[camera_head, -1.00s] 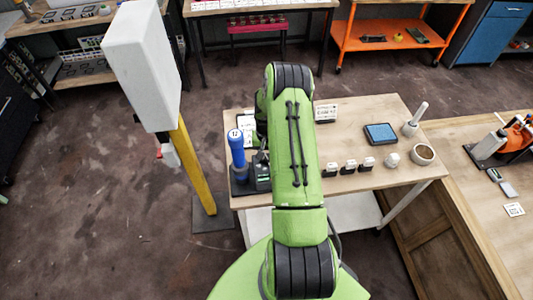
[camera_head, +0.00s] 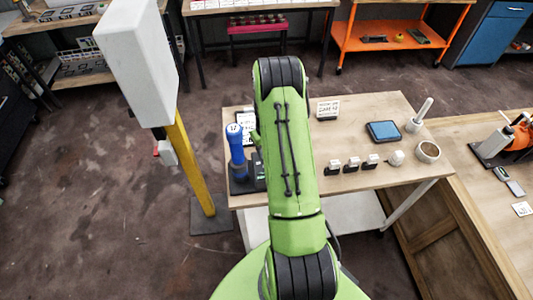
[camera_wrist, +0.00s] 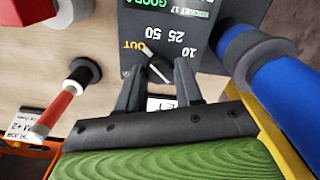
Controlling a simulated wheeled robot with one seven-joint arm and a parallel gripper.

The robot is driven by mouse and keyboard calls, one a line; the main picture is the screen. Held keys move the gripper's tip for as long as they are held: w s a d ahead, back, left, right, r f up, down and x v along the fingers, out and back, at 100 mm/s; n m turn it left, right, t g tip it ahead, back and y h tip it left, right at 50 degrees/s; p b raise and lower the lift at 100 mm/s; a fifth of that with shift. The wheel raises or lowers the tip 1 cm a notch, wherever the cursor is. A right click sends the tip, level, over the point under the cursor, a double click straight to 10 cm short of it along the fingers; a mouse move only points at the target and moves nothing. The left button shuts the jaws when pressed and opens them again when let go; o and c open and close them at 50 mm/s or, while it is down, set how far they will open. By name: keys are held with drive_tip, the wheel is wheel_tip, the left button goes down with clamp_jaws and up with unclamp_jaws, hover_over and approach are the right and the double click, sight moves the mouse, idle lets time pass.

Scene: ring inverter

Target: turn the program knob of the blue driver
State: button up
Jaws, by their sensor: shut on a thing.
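The blue driver (camera_head: 236,145) stands upright in a dark dock at the table's left end. In the wrist view the driver (camera_wrist: 290,95) is at the right, with a grey collar. Beside it the dark panel (camera_wrist: 220,25) has a green display and the marks OUT, 50, 25 and 10. The program knob (camera_wrist: 157,69), dark with a light pointer, sits below these marks. Its pointer lies near OUT. My gripper (camera_wrist: 161,77) is shut on the knob, one finger on each side. The fingers partly cover it. In the head view my arm hides the gripper.
A red-handled tool (camera_wrist: 52,112) is at the left in the wrist view. On the table (camera_head: 390,108) are a blue tablet (camera_head: 383,131), several small dark-and-white blocks, and a white-rimmed bowl (camera_head: 428,151). A yellow post (camera_head: 190,160) stands left of the table.

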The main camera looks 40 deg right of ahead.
drive_tip(key=shift+n+b, duration=0.5)
drive_tip(key=shift+n, duration=0.6)
drive_tip(key=o, duration=1)
drive_tip(key=shift+o, duration=0.2)
wheel_tip(320, 180, up, 16)
drive_tip(key=shift+p, duration=0.3)
drive_tip(key=shift+f, duration=0.1)
